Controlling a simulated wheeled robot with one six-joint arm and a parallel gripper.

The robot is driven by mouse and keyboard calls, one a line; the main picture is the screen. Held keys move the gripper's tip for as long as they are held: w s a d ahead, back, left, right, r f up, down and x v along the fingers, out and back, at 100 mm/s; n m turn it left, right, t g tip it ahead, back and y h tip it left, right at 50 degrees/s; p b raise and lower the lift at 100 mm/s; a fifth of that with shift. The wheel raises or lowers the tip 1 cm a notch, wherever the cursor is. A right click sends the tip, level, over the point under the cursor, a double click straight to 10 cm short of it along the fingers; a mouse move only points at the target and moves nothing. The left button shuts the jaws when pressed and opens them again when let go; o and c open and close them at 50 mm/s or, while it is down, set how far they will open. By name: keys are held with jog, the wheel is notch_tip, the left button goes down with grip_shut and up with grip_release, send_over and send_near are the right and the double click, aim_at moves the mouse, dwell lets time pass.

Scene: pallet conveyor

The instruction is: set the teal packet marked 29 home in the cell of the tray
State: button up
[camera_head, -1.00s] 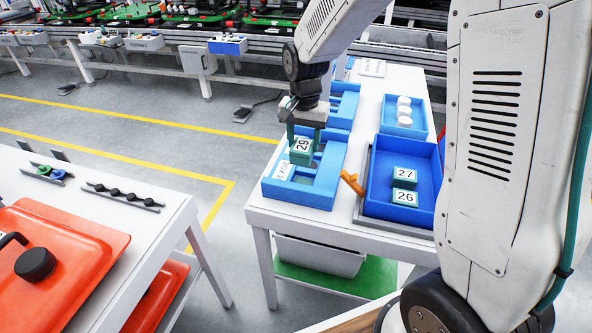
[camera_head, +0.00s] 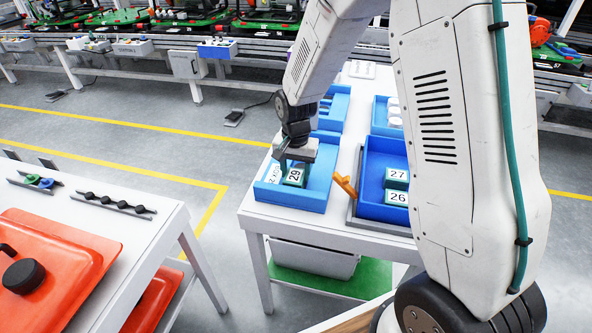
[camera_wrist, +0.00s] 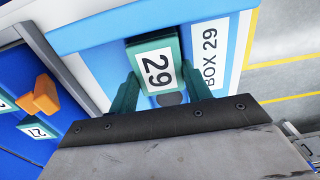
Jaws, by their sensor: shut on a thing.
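The teal packet marked 29 (camera_head: 294,177) is between the fingers of my gripper (camera_head: 297,163), which is shut on it. Its white label faces up in the wrist view (camera_wrist: 157,70). The packet is low at the front-left part of the blue tray (camera_head: 318,198), beside the white label reading BOX 29 (camera_wrist: 212,58). In the wrist view the packet looks slightly turned against that label. The cell under it is mostly hidden by the packet and fingers, so I cannot tell whether it touches the cell floor.
A deeper blue bin (camera_head: 374,211) to the right holds packets marked 27 (camera_head: 397,175) and 26 (camera_head: 398,197). Another blue tray (camera_head: 333,110) lies behind.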

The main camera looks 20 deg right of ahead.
aim_at(296, 173)
jog(key=shift+f, duration=0.15)
jog(key=o, duration=1.1)
notch_tip(296, 173, up, 12)
jog(key=s+d+r+n, duration=0.2)
jog(key=s+r+n, duration=0.1)
jog(key=s+r, duration=0.9)
jog(key=s+d+r+n+t, duration=0.1)
jog(key=s+n, duration=0.3)
jog(key=s, duration=1.4)
jog(key=shift+s+d, duration=0.1)
